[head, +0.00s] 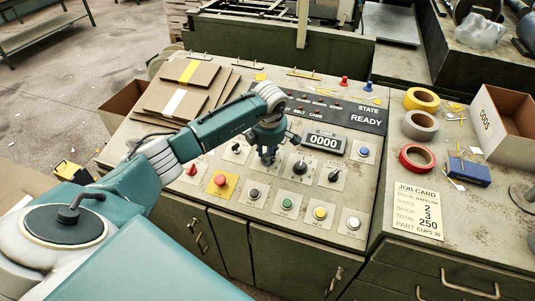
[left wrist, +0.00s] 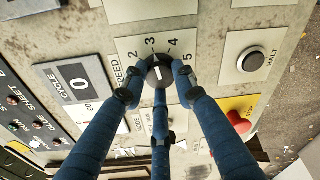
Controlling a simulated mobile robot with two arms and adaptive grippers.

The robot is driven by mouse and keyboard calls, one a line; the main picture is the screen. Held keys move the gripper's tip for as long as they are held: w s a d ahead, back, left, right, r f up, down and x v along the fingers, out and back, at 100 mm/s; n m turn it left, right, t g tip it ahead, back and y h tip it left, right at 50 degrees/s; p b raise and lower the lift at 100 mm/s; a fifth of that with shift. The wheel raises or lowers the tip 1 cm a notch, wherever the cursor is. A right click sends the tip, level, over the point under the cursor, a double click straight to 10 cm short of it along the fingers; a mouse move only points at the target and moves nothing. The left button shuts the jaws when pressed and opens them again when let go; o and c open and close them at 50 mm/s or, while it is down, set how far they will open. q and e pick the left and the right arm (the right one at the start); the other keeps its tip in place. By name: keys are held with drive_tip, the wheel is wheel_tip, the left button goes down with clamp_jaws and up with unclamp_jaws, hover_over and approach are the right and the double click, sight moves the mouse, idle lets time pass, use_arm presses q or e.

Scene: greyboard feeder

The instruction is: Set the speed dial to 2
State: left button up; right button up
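The speed dial (left wrist: 158,72) is a dark round knob on a pale plate marked SPEED, with 2, 3, 4 and 5 readable around it. Its white line points up, roughly towards the 3. My left gripper (left wrist: 160,76) has its three blue fingers around the dial, tips against its sides. In the head view my left gripper (head: 268,155) is down at the panel and hides the dial. The job card (head: 418,209) lies to the right and reads speed 2, batch 3, total 250. My right gripper is not in view.
The halt button (left wrist: 254,61) is right of the dial in the wrist view. Greyboard stacks (head: 182,86) and tape rolls (head: 421,98) lie at the sides.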

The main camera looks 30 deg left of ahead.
use_arm(q)
drive_tip(key=shift+f+n+b, duration=0.1)
drive_tip(key=shift+n+b, duration=0.2)
drive_tip(key=shift+n, duration=0.1)
drive_tip(key=shift+c, duration=0.2)
drive_tip(key=n+b, duration=0.1)
drive_tip(key=n, duration=0.1)
drive_tip(key=shift+a+n, duration=0.1)
drive_tip(key=shift+n, duration=0.3)
drive_tip(key=shift+s+n+h+b, duration=0.1)
drive_tip(key=shift+n+h+b, duration=0.2)
drive_tip(key=shift+n+b, duration=1.15)
drive_tip(key=shift+n+p, duration=0.65)
drive_tip(key=shift+n, duration=0.1)
drive_tip(key=o, duration=1.2)
drive_tip(key=shift+c, duration=0.2)
